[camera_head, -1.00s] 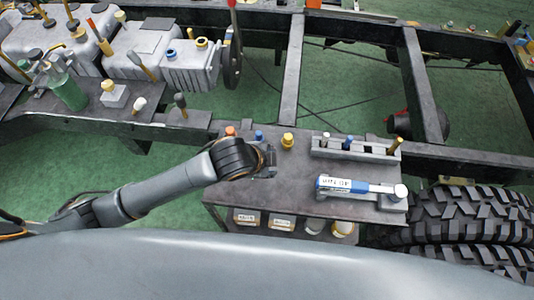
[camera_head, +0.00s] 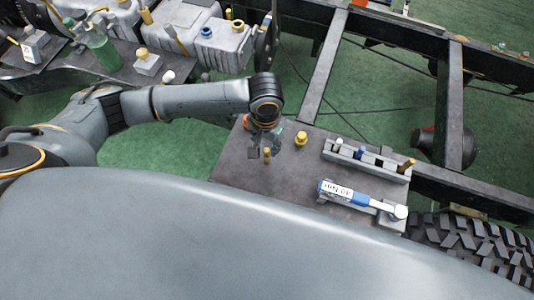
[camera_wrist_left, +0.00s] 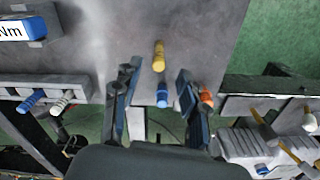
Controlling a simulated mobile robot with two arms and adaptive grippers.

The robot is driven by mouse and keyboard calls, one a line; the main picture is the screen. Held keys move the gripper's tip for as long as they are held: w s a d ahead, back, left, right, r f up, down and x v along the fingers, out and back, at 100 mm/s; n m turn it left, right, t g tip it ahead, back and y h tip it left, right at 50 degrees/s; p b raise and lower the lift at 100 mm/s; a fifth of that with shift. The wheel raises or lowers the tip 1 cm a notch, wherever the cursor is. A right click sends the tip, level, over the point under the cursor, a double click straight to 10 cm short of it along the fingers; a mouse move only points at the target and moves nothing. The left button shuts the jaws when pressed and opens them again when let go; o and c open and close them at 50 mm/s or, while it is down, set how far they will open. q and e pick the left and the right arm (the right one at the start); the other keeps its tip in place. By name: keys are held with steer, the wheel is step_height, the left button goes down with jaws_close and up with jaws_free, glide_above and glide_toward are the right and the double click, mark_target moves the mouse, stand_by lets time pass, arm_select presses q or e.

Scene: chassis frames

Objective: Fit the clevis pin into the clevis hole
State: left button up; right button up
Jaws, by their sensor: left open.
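My left gripper (camera_head: 266,147) is open over the left part of the grey bench top (camera_head: 233,168). In the left wrist view, a yellow-topped pin (camera_wrist_left: 159,56) stands upright, in line with the gap between the fingers (camera_wrist_left: 158,73). The yellow pin also shows below the gripper in the head view (camera_head: 267,153). No contact is visible. I cannot tell which part is the clevis pin or where the clevis hole is. My right gripper is not in view.
A yellow collared part (camera_head: 301,139) stands right of the gripper. A grey rack (camera_head: 375,167) with several pins is further right, with a blue-and-white torque wrench (camera_head: 350,193) in front. Dark chassis beams (camera_head: 325,65) lie behind, and a tyre (camera_head: 455,232) at the right.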

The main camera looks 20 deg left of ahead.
mark_target(267, 155)
arm_select(q)
step_height(267, 155, down, 3)
steer(key=shift+d+r, duration=0.1)
steer(key=shift+r, duration=0.1)
steer(key=shift+f, duration=0.3)
step_height(267, 155, down, 5)
steer(key=shift+w+r+p, duration=0.1)
steer(key=shift+r+p, duration=0.1)
steer(key=shift+p, duration=0.55)
jaws_close()
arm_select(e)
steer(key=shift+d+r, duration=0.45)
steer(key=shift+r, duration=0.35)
